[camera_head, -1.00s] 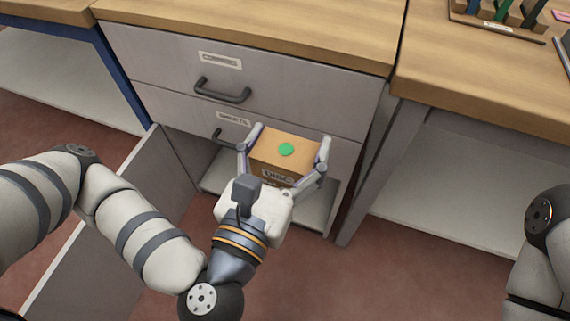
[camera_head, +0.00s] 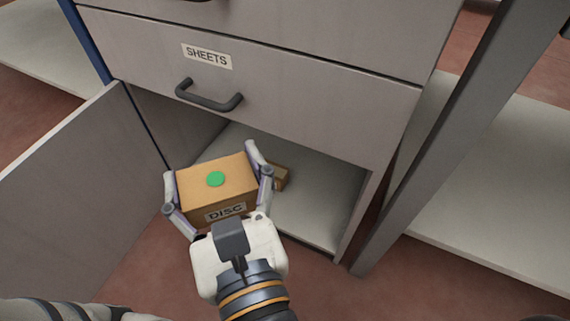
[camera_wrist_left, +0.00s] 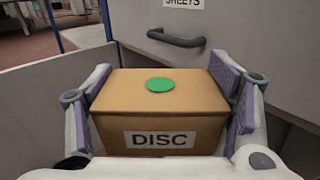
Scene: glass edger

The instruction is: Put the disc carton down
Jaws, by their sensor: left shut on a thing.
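The disc carton (camera_head: 194,190) is a brown box with a green round sticker on top and a DISC label on its front. My left gripper (camera_head: 217,180) is shut on it, with one finger on each side. The left wrist view also shows the carton (camera_wrist_left: 190,97) level between the padded fingers (camera_wrist_left: 165,100). The carton is at the mouth of the open cupboard under the SHEETS drawer; the head view does not show clearly whether it touches anything below. My right gripper is not in view.
The cupboard floor (camera_head: 315,205) is bare on the right. A small brown box (camera_head: 280,177) stands behind the carton, partly hidden. The open door (camera_head: 75,190) is on the left, and the SHEETS drawer handle (camera_head: 208,97) juts out above.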

